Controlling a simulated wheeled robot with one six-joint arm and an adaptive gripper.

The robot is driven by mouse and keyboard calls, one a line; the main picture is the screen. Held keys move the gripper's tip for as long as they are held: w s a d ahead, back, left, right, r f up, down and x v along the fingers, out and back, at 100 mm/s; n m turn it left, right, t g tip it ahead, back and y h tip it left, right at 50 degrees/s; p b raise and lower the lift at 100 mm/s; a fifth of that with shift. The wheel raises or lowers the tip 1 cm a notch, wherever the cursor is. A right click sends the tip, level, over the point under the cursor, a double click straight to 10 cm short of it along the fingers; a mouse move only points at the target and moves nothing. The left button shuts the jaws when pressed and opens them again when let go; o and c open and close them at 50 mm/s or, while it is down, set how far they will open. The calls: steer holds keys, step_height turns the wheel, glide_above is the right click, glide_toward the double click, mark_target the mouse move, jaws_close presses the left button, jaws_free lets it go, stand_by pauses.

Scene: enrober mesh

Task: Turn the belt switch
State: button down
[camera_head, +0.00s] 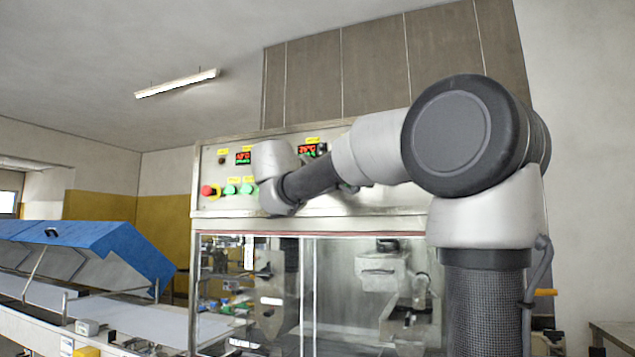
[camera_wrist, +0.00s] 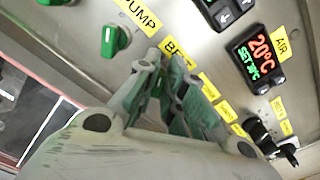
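In the wrist view, my gripper (camera_wrist: 164,74) is at the control panel, its two fingers drawn close together at the tips. The tips are just below the yellow belt label (camera_wrist: 174,47), which they partly cover. A bit of green shows between the fingers where the belt switch sits; most of that switch is hidden. I cannot tell whether the fingers touch it. In the head view, my arm reaches left across the panel (camera_head: 345,202), and its wrist hides the gripper and that switch.
The green pump switch (camera_wrist: 115,40) is close by on the left. A temperature display (camera_wrist: 258,52) and a black knob (camera_wrist: 262,136) are on the right. In the head view, a red button (camera_head: 208,191) is on the panel's left, above clear doors (camera_head: 340,290). A blue-covered conveyor (camera_head: 110,245) stands left.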

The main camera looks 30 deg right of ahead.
steer(key=shift+f, duration=0.1)
stand_by(0.3)
steer(key=m, duration=1.2)
steer(key=shift+s+d+f, duration=0.1)
steer(key=shift+s+d, duration=0.2)
steer(key=shift+d, duration=0.05)
stand_by(0.4)
steer(key=c, duration=1.5)
jaws_free()
steer(key=v, duration=1.2)
